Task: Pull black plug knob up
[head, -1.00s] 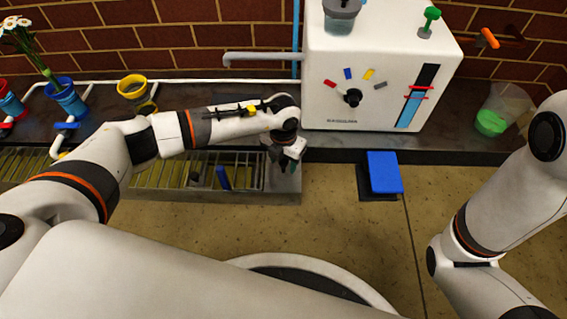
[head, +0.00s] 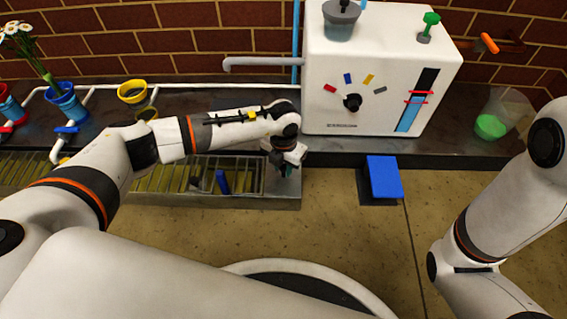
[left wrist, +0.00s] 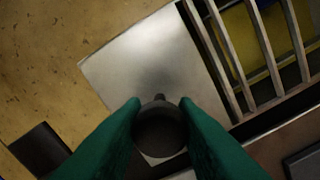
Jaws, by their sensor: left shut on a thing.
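The black plug knob (left wrist: 160,130) shows in the left wrist view as a dark round knob over a bare metal plate (left wrist: 150,65). My left gripper (left wrist: 160,112) has its two green fingers on either side of the knob and is shut on it. In the head view the left gripper (head: 286,167) points down at the right end of the metal trough (head: 285,190), and the knob is hidden there. I cannot tell whether the knob is seated or raised. My right arm shows at the right of the head view, but its gripper is out of view.
A white machine (head: 375,75) with a dial stands behind. A blue pedal (head: 384,176) is to the right. Pots and white flowers (head: 22,38) are at the far left.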

